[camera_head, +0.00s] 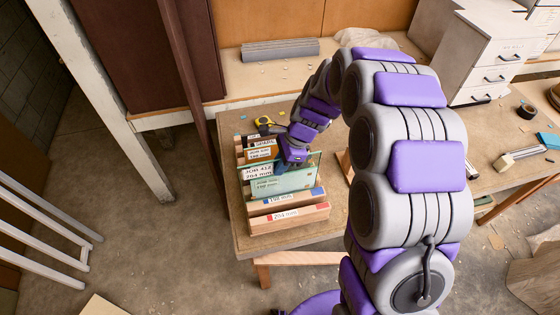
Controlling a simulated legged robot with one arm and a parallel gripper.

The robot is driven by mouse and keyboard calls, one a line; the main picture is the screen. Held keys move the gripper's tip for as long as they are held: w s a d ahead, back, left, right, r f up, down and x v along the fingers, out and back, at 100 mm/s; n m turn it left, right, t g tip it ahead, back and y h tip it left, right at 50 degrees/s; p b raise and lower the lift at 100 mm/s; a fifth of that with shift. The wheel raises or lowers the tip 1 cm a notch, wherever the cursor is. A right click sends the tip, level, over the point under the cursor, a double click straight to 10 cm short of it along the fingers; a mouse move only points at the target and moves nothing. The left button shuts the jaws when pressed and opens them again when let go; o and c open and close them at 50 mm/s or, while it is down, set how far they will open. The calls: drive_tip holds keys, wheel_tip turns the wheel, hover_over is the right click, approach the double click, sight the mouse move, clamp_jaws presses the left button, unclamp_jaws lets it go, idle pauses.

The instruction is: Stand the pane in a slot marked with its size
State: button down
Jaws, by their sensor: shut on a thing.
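A greenish pane (299,178) with a printed label is in my gripper, upright or nearly so, over the middle of a wooden slotted rack (290,225). My gripper (283,168) is shut on the pane's upper edge. The rack's front bars carry size labels, which appear to read 198 mm and, in front, 204 mm.
A dark upright post (196,110) stands at the left. A bench with white drawers (490,55) and tools is at the right.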

sight(284, 193)
drive_tip(key=d+f, duration=0.2)
drive_tip(key=shift+d+f+b, duration=0.2)
drive_tip(key=shift+f+b, duration=0.1)
drive_tip(key=shift+f, duration=0.05)
drive_tip(key=f, duration=0.2)
drive_tip(key=f+b, duration=0.1)
drive_tip(key=f, duration=0.1)
drive_tip(key=shift+a, duration=0.25)
drive_tip(key=shift+d+f, duration=0.15)
drive_tip(key=shift+f, duration=0.25)
drive_tip(key=shift+a+b+x, duration=0.2)
drive_tip(key=shift+b+x, duration=0.2)
drive_tip(key=shift+x, duration=1.05)
drive_tip(key=shift+w+d+f+b, duration=0.1)
drive_tip(key=shift+d+f+b, duration=0.35)
drive_tip(key=shift+f, duration=1.1)
drive_tip(key=shift+x, duration=0.85)
drive_tip(key=shift+w+f+b, duration=0.15)
drive_tip(key=shift+f+b, duration=0.15)
drive_tip(key=shift+f, duration=0.1)
drive_tip(key=shift+d, duration=0.1)
drive_tip(key=c, duration=1.4)
unclamp_jaws()
drive_tip(key=shift+d+r, duration=0.1)
drive_tip(key=shift+d, duration=0.1)
drive_tip(key=shift+c, duration=0.2)
drive_tip(key=o, duration=0.3)
drive_tip(key=shift+o, duration=0.2)
drive_tip(key=shift+a, duration=0.15)
